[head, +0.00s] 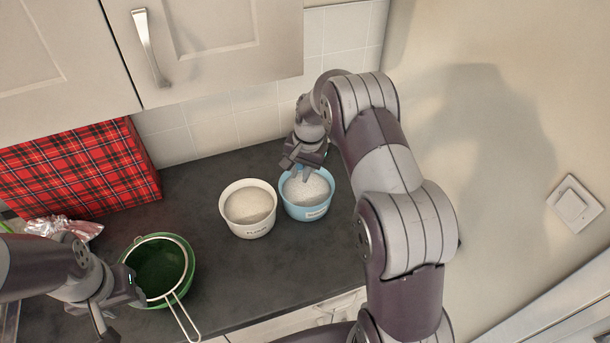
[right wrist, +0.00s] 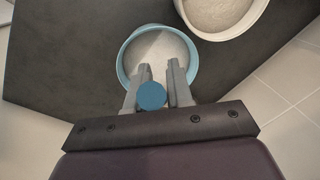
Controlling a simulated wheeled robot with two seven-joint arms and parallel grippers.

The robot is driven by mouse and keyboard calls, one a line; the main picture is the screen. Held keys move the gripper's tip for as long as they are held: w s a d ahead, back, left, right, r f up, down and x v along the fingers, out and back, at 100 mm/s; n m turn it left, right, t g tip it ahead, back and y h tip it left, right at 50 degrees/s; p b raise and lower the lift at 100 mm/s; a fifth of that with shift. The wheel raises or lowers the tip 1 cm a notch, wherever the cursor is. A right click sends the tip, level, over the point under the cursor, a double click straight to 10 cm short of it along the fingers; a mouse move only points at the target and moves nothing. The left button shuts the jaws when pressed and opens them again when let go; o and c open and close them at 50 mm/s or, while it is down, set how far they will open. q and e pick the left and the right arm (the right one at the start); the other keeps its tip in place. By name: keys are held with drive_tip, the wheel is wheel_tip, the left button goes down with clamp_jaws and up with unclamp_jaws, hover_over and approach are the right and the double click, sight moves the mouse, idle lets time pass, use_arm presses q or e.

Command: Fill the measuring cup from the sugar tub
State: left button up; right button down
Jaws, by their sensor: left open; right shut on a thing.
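The blue tub (head: 307,212) stands on the dark counter and holds white grains; its label is too small to read surely. It also shows in the right wrist view (right wrist: 124,66). My right gripper (head: 298,166) is over the tub's back-left rim, pointing down. In the right wrist view its fingers (right wrist: 158,88) are shut on a small round blue piece (right wrist: 152,96), seen end-on, which looks like part of the measuring cup. The rest of the cup is hidden. My left gripper (head: 118,306) is open at the left edge of the green bowl.
A cream tub labelled flour (head: 247,229) stands close left of the blue tub. A sieve (head: 184,320) rests on the green bowl (head: 190,280). A red tartan box (head: 80,170) and crumpled foil (head: 62,226) are at the left. Cupboards (head: 210,50) hang above; a wall rises on the right.

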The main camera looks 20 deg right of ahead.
drive_tip(key=shift+f+b, duration=3.65)
drive_tip(key=shift+f, duration=1.7)
drive_tip(key=shift+r, duration=0.15)
wheel_tip(320, 180, up, 9)
drive_tip(key=p, duration=0.6)
drive_tip(key=shift+p, duration=0.4)
